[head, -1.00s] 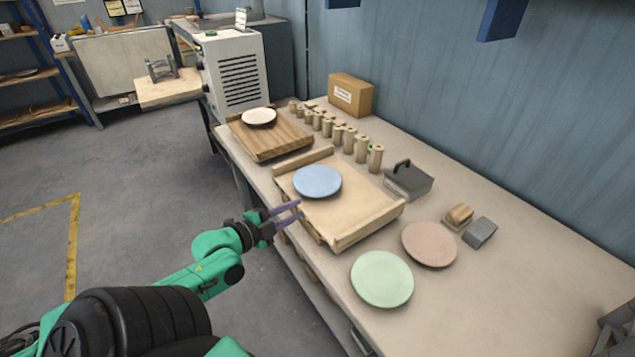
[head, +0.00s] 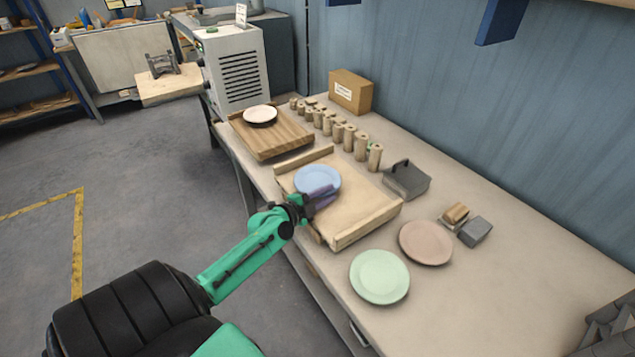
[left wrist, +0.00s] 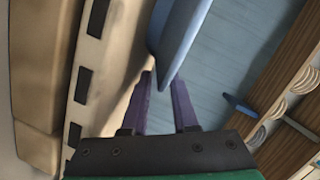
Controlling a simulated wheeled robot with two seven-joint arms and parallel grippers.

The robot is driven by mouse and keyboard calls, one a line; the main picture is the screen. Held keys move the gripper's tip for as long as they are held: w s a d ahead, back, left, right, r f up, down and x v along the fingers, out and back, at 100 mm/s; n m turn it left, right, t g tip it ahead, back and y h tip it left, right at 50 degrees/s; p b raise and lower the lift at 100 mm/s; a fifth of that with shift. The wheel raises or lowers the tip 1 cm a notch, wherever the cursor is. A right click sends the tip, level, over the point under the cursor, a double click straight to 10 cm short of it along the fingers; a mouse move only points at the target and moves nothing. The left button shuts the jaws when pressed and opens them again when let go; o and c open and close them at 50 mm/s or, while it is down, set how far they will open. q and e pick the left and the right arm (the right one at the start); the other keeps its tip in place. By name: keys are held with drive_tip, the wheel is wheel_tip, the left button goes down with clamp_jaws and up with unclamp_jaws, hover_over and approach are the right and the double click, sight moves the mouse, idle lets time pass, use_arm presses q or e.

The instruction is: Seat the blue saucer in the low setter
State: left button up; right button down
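The blue saucer (head: 314,178) lies on a pale wooden tray (head: 357,225) with raised ends on the bench. My left gripper (head: 323,194) is at the saucer's near edge. In the left wrist view the saucer (left wrist: 180,38) appears edge-on, its rim reaching between the two fingers of the left gripper (left wrist: 164,92). The fingers are apart, with a gap beside the rim. A small dark grey stand (head: 162,65) on a wooden board at the back left may be the low setter; I cannot tell for sure. My right gripper is out of view.
A green plate (head: 380,277) and a pinkish plate (head: 426,243) lie right of the tray. A white saucer (head: 260,114) sits on a brown wooden board (head: 272,139). Several wooden posts (head: 360,146), a cardboard box (head: 351,91) and a dark handled block (head: 406,180) stand behind.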

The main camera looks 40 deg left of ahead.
use_arm(q)
drive_tip(key=shift+s, duration=0.1)
clamp_jaws()
idle(1.2)
